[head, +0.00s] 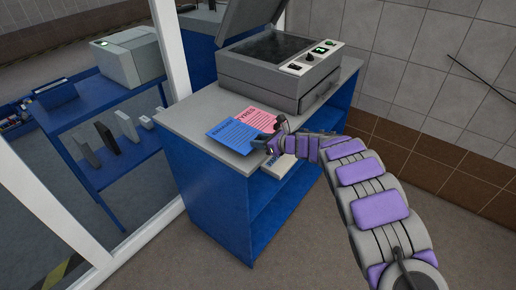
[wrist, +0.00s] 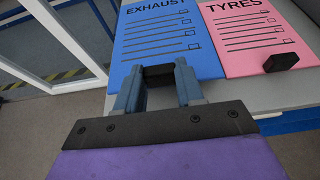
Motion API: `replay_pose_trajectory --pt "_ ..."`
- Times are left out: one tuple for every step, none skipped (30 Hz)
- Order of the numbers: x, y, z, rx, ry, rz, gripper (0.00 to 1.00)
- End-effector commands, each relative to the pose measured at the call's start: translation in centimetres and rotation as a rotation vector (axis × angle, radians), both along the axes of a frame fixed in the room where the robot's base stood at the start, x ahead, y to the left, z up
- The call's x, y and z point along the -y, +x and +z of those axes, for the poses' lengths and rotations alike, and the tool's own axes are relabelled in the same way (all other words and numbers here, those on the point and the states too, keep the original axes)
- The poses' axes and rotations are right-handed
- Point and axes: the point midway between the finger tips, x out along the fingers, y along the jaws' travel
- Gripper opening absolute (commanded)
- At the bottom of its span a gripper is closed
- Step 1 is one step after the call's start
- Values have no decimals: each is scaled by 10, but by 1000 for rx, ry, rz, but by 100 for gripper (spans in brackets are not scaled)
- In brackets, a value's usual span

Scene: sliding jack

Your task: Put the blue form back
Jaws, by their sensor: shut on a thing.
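The blue form (head: 233,134), headed EXHAUST, lies at the front edge of the grey counter top, left of the pink form (head: 250,118) headed TYRES. Both also show in the wrist view, the blue form (wrist: 158,45) in the middle and the pink form (wrist: 250,40) at the right. My gripper (head: 270,147) is at the near edge of the blue form. In the wrist view its fingers (wrist: 158,78) are closed on a dark block at that edge. I cannot tell whether the form is lifted off the counter.
A grey machine with a raised lid (head: 275,67) stands on the blue cabinet (head: 215,200) behind the forms. A white-framed glass partition (head: 175,50) is at the left, with a blue shelf (head: 120,150) beyond it. The floor at right is clear.

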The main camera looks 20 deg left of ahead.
Motion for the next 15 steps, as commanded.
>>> replay_pose_trajectory --pt "-9 -1 -1 1 -1 5 3" --pt "-14 -1 -2 1 -2 4 3" --pt "-19 -1 -3 1 -3 5 3" --pt "-18 -1 -10 0 -3 4 3" --pt "-18 -1 -16 -1 -3 4 3" --pt "-16 -1 -23 -3 -2 4 3" --pt "-15 -1 -28 -2 0 2 3" --pt "-12 -1 -31 -2 1 1 3" --pt "-11 0 -34 -2 2 0 3" --pt "-10 0 -35 0 2 1 3" --pt "-8 0 -36 0 3 2 3" --pt "-6 0 -35 1 4 2 3" --pt "-4 0 -34 1 5 2 3" --pt "-3 0 -34 1 6 1 3" --pt "-3 0 -34 1 7 1 3"
